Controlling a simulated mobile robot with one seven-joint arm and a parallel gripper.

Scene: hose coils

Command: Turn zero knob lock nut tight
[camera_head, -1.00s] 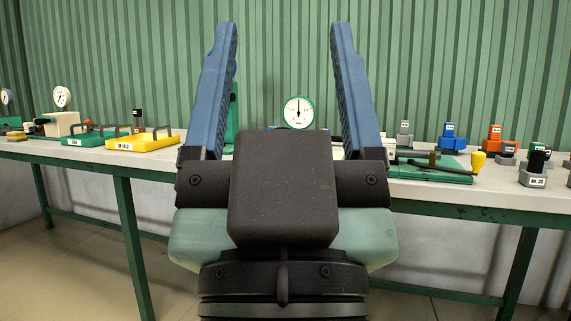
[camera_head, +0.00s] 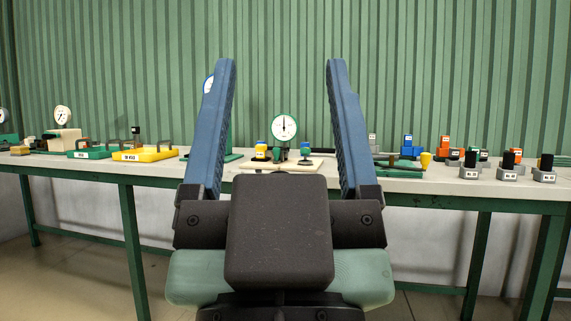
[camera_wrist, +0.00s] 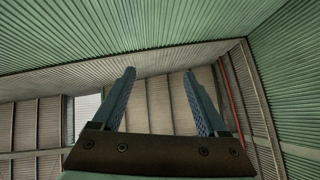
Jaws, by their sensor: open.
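My gripper (camera_head: 281,68) is open and empty, its two blue fingers pointing up in front of the bench in the head view. Between the fingers, farther back on the bench, a round white dial gauge with a green rim (camera_head: 284,127) stands over a pale board. The wrist view shows only my open fingers (camera_wrist: 159,72) against the ceiling and walls.
The long grey bench (camera_head: 82,162) runs across the view. A green tray (camera_head: 90,152) and a yellow tray (camera_head: 146,154) stand at left, with another gauge (camera_head: 62,116) behind. Several grey blocks with black tops (camera_head: 470,166) and a yellow-handled tool (camera_head: 425,160) stand at right.

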